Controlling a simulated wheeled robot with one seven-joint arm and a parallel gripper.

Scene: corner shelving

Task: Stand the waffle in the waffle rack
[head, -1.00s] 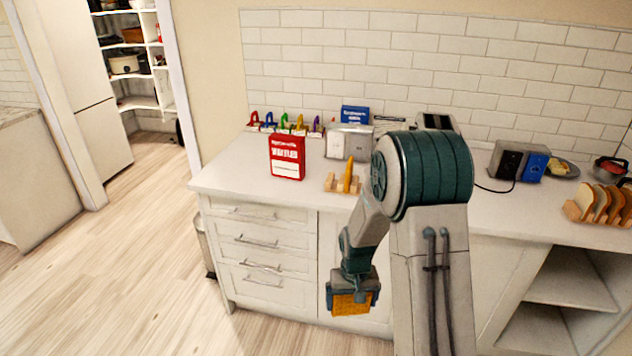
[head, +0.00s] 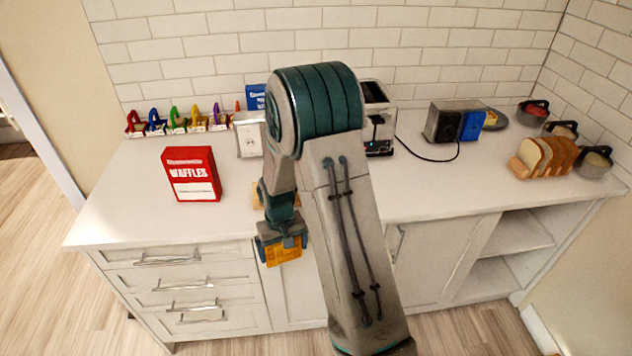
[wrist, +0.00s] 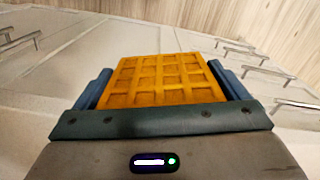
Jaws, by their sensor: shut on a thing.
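My gripper (head: 281,243) is shut on a square golden waffle (head: 284,254). In the head view it hangs in front of the counter's front edge, below the top. In the wrist view the waffle (wrist: 163,80) sits between the two blue-grey fingers, its grid face showing. The waffle rack, a small wooden rack (head: 257,194), is on the counter just behind my arm. Only a sliver of it shows now; its slots and anything in them are hidden.
A red waffles box (head: 191,174) stands left of the rack. A toaster (head: 377,115), a grey appliance (head: 443,120) and a wooden rack of bread slices (head: 516,170) are to the right. Drawers (head: 178,285) are below. The counter's left front is clear.

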